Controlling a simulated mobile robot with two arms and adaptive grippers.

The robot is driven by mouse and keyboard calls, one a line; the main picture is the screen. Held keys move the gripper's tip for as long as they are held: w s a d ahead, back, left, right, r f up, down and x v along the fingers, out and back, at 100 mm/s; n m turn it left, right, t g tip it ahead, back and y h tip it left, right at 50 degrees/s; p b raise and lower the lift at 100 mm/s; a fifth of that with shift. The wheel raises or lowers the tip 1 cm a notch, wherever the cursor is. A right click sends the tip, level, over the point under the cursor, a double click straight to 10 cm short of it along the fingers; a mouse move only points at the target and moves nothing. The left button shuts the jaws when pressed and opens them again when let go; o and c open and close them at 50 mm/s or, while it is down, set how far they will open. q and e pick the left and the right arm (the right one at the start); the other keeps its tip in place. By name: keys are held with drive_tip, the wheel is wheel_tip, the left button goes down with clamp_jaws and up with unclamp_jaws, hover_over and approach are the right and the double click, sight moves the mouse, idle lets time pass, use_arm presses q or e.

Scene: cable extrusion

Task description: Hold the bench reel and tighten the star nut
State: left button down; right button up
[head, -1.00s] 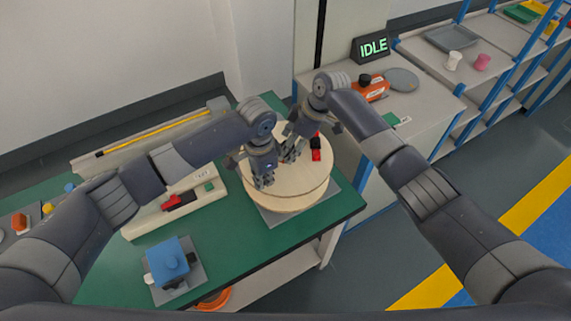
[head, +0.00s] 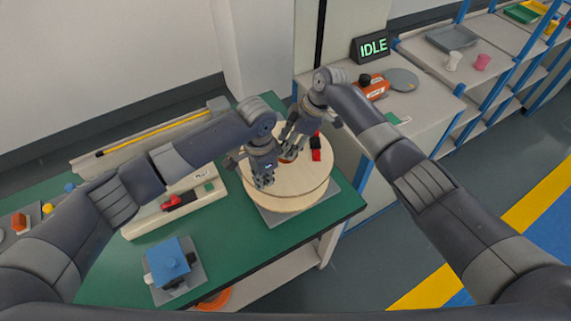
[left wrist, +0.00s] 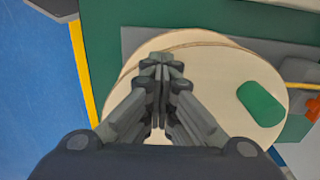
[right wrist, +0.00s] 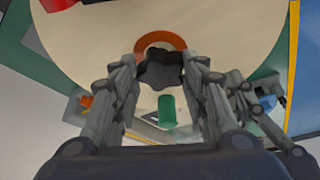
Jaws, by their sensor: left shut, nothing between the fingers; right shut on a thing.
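The bench reel (head: 315,180) is a pale wooden round reel on a grey plate on the green bench. The dark star nut (right wrist: 166,72) sits at its centre inside an orange ring (right wrist: 160,41). My right gripper (head: 288,154) is over the reel's middle, its fingers closed on the star nut from both sides. My left gripper (head: 263,183) points down at the reel's near left part. In the left wrist view its fingertips (left wrist: 162,64) are together over the reel's face (left wrist: 205,75), with nothing between them. I cannot tell whether they touch it.
A beige device (head: 145,222) with red and green parts lies left of the reel. A blue-topped block (head: 168,258) stands in front. An IDLE sign (head: 373,48) stands on the side cabinet.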

use_arm(q)
drive_tip(key=shift+s+f, duration=0.25)
drive_tip(key=shift+f, duration=0.15)
use_arm(e)
drive_tip(key=m, duration=0.2)
drive_tip(key=m+t, duration=0.1)
drive_tip(key=shift+s+f, duration=0.2)
drive_tip(key=shift+f, duration=0.05)
drive_tip(key=m+t, duration=0.1)
drive_tip(key=m, duration=0.1)
drive_tip(key=m+h, duration=0.1)
drive_tip(key=m, duration=0.1)
drive_tip(key=shift+d+m+t, duration=0.1)
drive_tip(key=shift+m+t, duration=0.2)
drive_tip(key=shift+t, duration=0.1)
drive_tip(key=o, duration=0.9)
drive_tip(key=shift+w, duration=0.15)
drive_tip(key=shift+o, duration=0.7)
use_arm(q)
drive_tip(key=shift+a, duration=0.1)
use_arm(e)
drive_tip(key=shift+r, duration=0.25)
drive_tip(key=shift+r, duration=3.9)
use_arm(q)
drive_tip(key=shift+r, duration=0.1)
use_arm(e)
drive_tip(key=shift+r, duration=0.1)
